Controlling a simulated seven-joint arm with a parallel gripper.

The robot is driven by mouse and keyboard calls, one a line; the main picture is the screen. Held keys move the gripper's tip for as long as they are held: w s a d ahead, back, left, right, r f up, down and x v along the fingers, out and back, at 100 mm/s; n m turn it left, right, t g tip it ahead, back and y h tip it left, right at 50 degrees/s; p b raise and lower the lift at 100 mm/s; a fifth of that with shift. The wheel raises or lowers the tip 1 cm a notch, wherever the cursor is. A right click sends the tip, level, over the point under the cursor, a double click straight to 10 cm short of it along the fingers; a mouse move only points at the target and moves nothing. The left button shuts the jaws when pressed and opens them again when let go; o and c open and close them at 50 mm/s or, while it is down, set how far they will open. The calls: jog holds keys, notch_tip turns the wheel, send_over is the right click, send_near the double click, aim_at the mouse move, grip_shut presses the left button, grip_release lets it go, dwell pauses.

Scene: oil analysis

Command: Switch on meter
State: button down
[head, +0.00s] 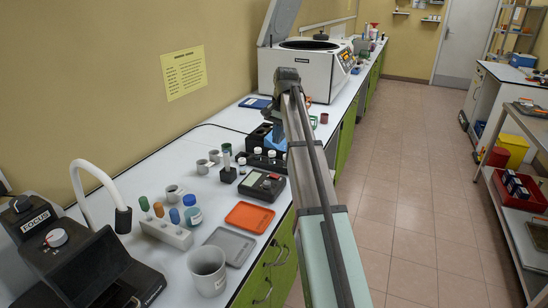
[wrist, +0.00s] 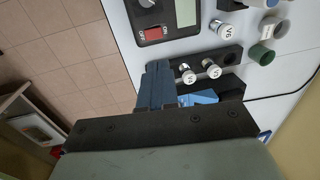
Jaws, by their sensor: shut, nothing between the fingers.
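The meter (head: 262,184) is a dark box with a grey display and a red switch, lying on the white bench beside the black vial holder. Height over the bench is unclear. In the head view my arm hides much of the gripper.
Capped vials (wrist: 188,72) stand in a black holder (wrist: 228,57) close to the fingers. An orange tray (head: 250,216) and a grey tray (head: 229,246) lie nearer on the bench. A centrifuge (head: 310,70) with raised lid stands behind. The bench edge drops to the tiled floor.

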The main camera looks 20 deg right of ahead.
aim_at(272, 174)
jog(key=f, duration=0.4)
jog(key=w+a+f, duration=0.1)
jog(key=f, duration=0.8)
jog(key=shift+w+a+f, duration=0.15)
jog(key=shift+f, duration=0.1)
jog(key=shift+a+f, duration=0.1)
jog(key=shift+f, duration=0.1)
jog(key=shift+s+d+r, duration=0.1)
jog(key=shift+s+d, duration=0.4)
jog(key=shift+d, duration=0.1)
jog(key=shift+r, duration=0.1)
notch_tip(272, 174, up, 14)
jog(key=s+d, duration=0.1)
jog(key=shift+s+d, duration=0.2)
dwell(0.6)
